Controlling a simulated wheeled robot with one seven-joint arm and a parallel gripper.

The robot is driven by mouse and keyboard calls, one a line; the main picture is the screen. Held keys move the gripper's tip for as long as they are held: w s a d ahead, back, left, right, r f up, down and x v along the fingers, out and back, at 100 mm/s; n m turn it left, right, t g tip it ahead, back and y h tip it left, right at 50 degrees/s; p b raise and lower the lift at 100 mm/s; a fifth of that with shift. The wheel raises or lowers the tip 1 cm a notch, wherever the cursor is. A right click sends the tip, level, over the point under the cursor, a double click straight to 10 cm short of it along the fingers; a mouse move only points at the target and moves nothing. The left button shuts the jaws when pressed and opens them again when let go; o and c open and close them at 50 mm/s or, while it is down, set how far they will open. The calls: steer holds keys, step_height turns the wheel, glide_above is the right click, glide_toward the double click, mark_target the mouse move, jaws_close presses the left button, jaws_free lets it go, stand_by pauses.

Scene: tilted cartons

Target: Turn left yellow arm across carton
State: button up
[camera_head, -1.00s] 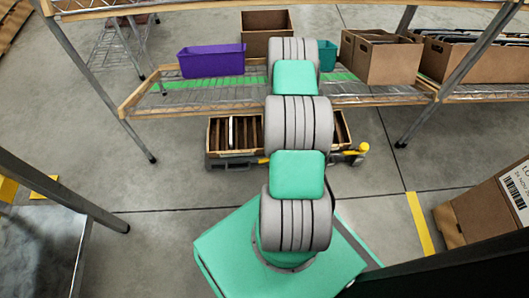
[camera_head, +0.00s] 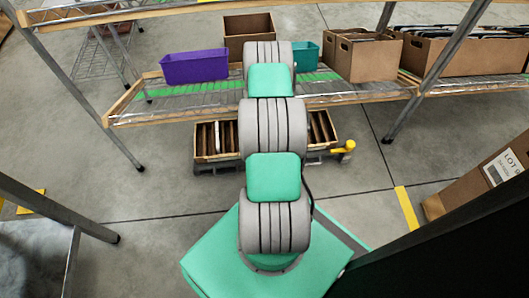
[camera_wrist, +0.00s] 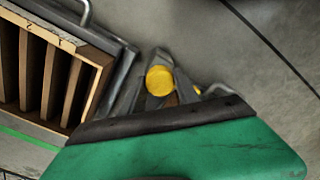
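A wooden-sided carton (camera_head: 207,158) with upright dividers sits on a low dark carrier beneath the shelf in the head view. My arm covers its middle. A yellow arm end (camera_head: 347,147) sticks out at the carrier's right end. In the wrist view the carton (camera_wrist: 88,50) is at upper left, tilted in the picture. A round yellow end (camera_wrist: 160,80) shows beside it among dark grey parts. Which yellow arm this is, I cannot tell. My gripper is hidden behind my arm in the head view. The grey parts around the yellow end may be its fingers; their opening is unclear.
A wire shelf (camera_head: 170,108) spans above the carton, holding a purple bin (camera_head: 195,67), a teal bin (camera_head: 306,55) and brown boxes (camera_head: 366,58). A labelled box (camera_head: 490,172) stands at right. Grey floor is open on both sides of the carton.

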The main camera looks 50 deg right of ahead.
steer(key=o, duration=0.4)
steer(key=shift+o, duration=0.2)
step_height(320, 180, up, 8)
steer(key=p, duration=0.3)
steer(key=shift+f, duration=0.1)
